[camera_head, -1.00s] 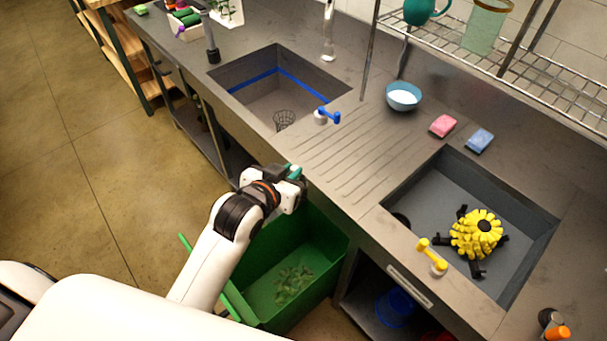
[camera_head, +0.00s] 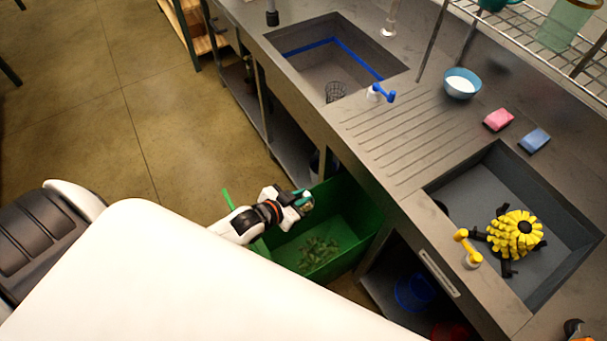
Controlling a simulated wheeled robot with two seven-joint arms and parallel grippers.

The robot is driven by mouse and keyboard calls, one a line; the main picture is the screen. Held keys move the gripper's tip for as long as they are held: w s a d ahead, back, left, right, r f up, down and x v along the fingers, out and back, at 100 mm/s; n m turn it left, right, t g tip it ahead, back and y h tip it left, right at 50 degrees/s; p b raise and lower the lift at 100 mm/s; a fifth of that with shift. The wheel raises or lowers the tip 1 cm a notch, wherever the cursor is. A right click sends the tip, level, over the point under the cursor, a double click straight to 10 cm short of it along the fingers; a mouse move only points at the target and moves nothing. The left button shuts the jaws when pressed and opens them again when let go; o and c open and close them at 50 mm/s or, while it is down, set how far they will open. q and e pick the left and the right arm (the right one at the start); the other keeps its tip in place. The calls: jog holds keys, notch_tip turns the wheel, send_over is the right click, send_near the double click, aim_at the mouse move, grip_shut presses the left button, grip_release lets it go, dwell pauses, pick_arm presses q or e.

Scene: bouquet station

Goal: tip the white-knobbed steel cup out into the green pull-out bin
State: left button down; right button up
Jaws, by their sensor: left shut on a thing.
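The green pull-out bin (camera_head: 358,223) stands open below the counter edge, with green leafy scraps (camera_head: 318,252) on its floor. My left gripper (camera_head: 304,199) is over the bin's upper left part, below counter level. My right gripper is not in view.
The floor (camera_head: 130,150) at left is clear.

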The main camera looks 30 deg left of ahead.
pick_arm(q)
jog(key=d+m+y, duration=0.1)
jog(key=d+g+y, duration=0.1)
jog(key=shift+w+d+m+y, duration=0.15)
jog(key=shift+w+m+y, duration=0.15)
jog(key=shift+m, duration=0.1)
jog(key=w+d+f+m+g+y+b, duration=0.1)
jog(key=d+f+m+g+y+b, duration=0.1)
jog(key=d+f+m+y+b, duration=0.2)
jog(key=shift+d+f+m+y+b, duration=0.15)
jog(key=shift+f+m+y+b, duration=1.7)
jog(key=shift+y+b, duration=2)
pick_arm(e)
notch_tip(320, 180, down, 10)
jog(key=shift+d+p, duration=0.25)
jog(key=shift+p, duration=0.2)
pick_arm(q)
jog(key=shift+r+m+y, duration=0.3)
jog(key=shift+m+y, duration=0.05)
jog(key=shift+y, duration=0.1)
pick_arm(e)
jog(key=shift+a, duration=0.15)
